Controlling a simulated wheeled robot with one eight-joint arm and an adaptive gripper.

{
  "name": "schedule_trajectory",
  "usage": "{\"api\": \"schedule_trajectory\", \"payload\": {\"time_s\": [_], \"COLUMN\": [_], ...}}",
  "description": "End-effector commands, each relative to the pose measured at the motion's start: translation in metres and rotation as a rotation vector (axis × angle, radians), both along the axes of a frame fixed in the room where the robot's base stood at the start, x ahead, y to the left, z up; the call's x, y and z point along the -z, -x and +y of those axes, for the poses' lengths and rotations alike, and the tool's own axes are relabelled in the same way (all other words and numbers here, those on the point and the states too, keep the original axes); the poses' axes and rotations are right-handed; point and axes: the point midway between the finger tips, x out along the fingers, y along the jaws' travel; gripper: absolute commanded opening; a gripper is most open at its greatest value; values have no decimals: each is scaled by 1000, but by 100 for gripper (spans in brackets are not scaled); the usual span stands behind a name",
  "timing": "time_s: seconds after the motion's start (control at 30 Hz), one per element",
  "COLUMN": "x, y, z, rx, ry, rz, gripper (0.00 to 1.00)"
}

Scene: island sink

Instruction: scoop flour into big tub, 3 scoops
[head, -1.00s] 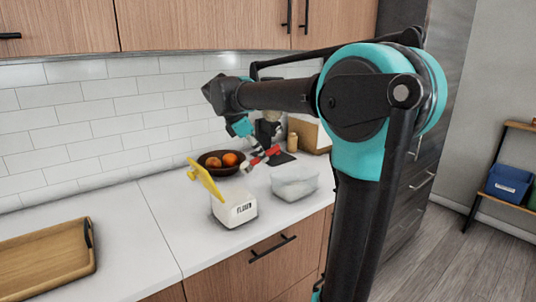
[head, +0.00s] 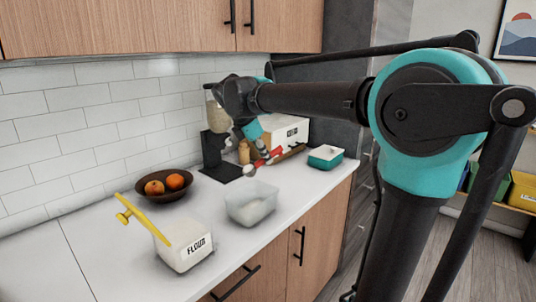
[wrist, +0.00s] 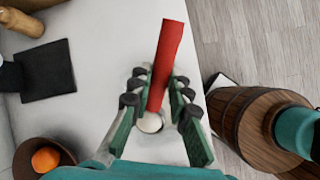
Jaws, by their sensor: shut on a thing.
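My gripper (head: 262,155) is shut on the red handle of a scoop (wrist: 166,65), above the counter behind the clear tub. The scoop's pale round end (head: 249,170) hangs low at the left of the handle; I cannot tell whether it holds flour. In the wrist view the fingers (wrist: 155,100) are on both sides of the handle. The white flour container (head: 184,246), labelled FLOUR, stands at the front with its yellow lid (head: 150,220) tilted up. The clear tub (head: 252,204) stands open to its right; its contents are unclear.
A brown bowl of oranges (head: 165,190) is behind the flour container. A black stand (head: 218,160) and a white box (head: 285,130) are against the wall. A teal tub (head: 325,158) stands at the right. Bare counter lies left of the flour.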

Motion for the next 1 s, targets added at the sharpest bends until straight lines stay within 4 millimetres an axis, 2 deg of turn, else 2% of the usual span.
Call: {"api": "schedule_trajectory", "payload": {"time_s": [0.6, 0.8, 1.0], "x": [-3, -6, -7], "y": [15, 18, 19], "z": [49, 57, 59], "rx": [-1, 0, 2], "ry": [646, 774, 815], "rz": [-211, -252, -264], "gripper": [0, 0, 0]}}
